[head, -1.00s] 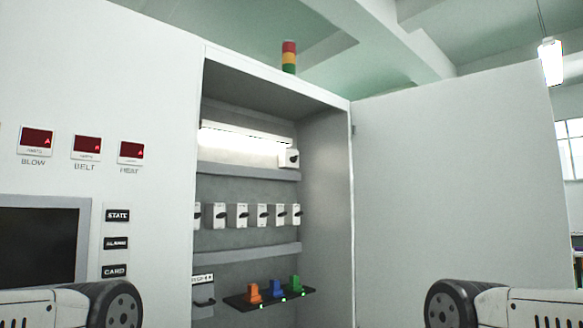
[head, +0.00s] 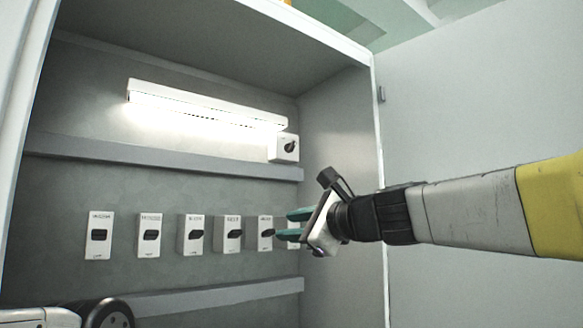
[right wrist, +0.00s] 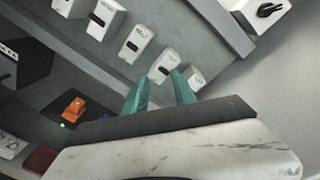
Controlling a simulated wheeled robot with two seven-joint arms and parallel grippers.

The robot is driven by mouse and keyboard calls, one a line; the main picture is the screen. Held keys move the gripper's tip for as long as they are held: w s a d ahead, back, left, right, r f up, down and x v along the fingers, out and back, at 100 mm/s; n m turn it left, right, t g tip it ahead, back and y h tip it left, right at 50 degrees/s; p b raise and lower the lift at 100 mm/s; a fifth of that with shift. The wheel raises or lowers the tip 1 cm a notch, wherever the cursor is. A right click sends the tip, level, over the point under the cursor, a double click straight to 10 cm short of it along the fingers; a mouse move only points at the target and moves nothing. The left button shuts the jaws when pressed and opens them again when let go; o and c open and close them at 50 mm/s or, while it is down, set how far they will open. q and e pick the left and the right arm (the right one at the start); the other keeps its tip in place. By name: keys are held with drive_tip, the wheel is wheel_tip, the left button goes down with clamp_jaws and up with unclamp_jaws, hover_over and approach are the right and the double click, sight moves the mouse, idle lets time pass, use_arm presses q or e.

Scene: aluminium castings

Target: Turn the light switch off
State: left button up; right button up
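The light switch (head: 284,148) is a white box with a black rotary knob, on the cabinet's back wall just under the right end of the lit tube lamp (head: 205,104). The switch also shows in the right wrist view (right wrist: 262,12) at the top right. My right gripper (head: 290,224) is open and empty, its two teal fingers apart, below the switch and in front of the right end of the row of breakers. In the right wrist view my right gripper (right wrist: 160,90) points at the row. The left gripper is not visible; only part of my left arm shows.
A row of several white breaker boxes with black knobs (head: 151,236) runs below a grey rail (head: 170,157). Another rail (head: 210,297) lies lower. The open cabinet door (head: 470,110) stands at right. An orange part (right wrist: 74,107) sits on a dark shelf.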

drive_tip(key=w+d+r+m+t, duration=0.1)
drive_tip(key=w+r+m+t, duration=0.25)
drive_tip(key=r+m, duration=0.45)
drive_tip(key=m+t+h, duration=0.2)
drive_tip(key=m+t, duration=0.1)
drive_tip(key=m, duration=0.8)
approach(293, 147)
drive_tip(key=w, duration=0.1)
drive_tip(key=x, duration=0.7)
drive_tip(key=shift+w+a+r, duration=0.15)
drive_tip(key=shift+a+r, duration=0.05)
clamp_jaws()
